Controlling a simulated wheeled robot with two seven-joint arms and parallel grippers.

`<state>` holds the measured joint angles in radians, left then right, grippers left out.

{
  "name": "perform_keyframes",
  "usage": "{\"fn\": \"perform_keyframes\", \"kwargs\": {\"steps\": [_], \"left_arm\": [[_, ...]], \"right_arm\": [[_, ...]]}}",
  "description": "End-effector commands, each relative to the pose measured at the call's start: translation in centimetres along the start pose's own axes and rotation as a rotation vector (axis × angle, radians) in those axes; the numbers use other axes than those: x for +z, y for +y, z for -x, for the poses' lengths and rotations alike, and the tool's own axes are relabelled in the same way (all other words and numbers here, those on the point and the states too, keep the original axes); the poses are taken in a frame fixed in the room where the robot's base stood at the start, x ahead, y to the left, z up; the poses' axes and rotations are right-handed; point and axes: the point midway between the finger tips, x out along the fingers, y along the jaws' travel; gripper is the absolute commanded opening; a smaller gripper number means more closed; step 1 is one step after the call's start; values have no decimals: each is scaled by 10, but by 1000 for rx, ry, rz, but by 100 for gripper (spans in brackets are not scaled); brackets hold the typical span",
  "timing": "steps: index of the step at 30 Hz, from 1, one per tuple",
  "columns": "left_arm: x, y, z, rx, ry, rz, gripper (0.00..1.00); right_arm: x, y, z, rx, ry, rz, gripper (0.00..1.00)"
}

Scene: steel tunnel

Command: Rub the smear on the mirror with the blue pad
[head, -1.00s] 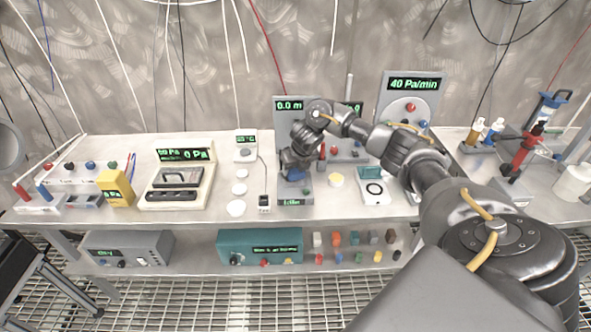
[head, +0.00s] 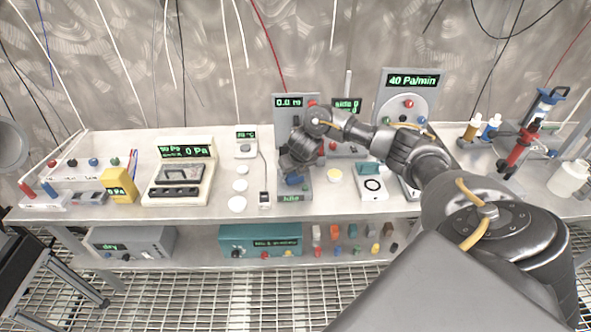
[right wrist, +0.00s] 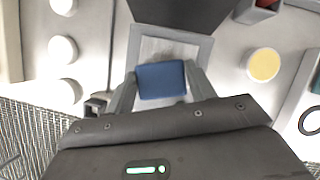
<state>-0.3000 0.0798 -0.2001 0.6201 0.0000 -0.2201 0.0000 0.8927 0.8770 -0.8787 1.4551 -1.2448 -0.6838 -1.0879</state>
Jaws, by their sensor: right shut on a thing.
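The blue pad (right wrist: 161,80) is held between the fingertips of my right gripper (right wrist: 160,85), which is shut on it. In the head view the right gripper (head: 294,172) is low over the grey stand with the "0.0 m" display, and the pad (head: 294,181) shows under it. The mirror (right wrist: 150,48) looks like a pale, square-framed plate under and beyond the pad in the right wrist view. The pad covers part of it. I cannot tell whether pad and mirror touch. Faint whitish patches show on the plate, but I cannot make out the smear clearly. My left gripper is not in view.
White discs (head: 237,204) lie left of the stand, and a yellow round pot (head: 334,175) is to its right. A white device with a black ring (head: 373,186) stands further right. A yellow meter (head: 119,190) and other instruments fill the bench's left side.

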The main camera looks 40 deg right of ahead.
Motion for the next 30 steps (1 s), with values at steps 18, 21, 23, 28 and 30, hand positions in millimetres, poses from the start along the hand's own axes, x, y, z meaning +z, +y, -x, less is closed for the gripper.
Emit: {"fn": "perform_keyframes", "kwargs": {"steps": [18,21,23,28,30], "left_arm": [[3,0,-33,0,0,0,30],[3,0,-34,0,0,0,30],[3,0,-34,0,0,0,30],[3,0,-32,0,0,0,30],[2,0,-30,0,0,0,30]], "right_arm": [[30,-13,-19,0,-1,0,26],[33,-14,-19,0,-1,0,26],[34,-14,-18,0,-2,-1,26],[34,-15,-18,-2,-4,-1,26],[33,-14,-17,-2,-4,-1,26]]}}
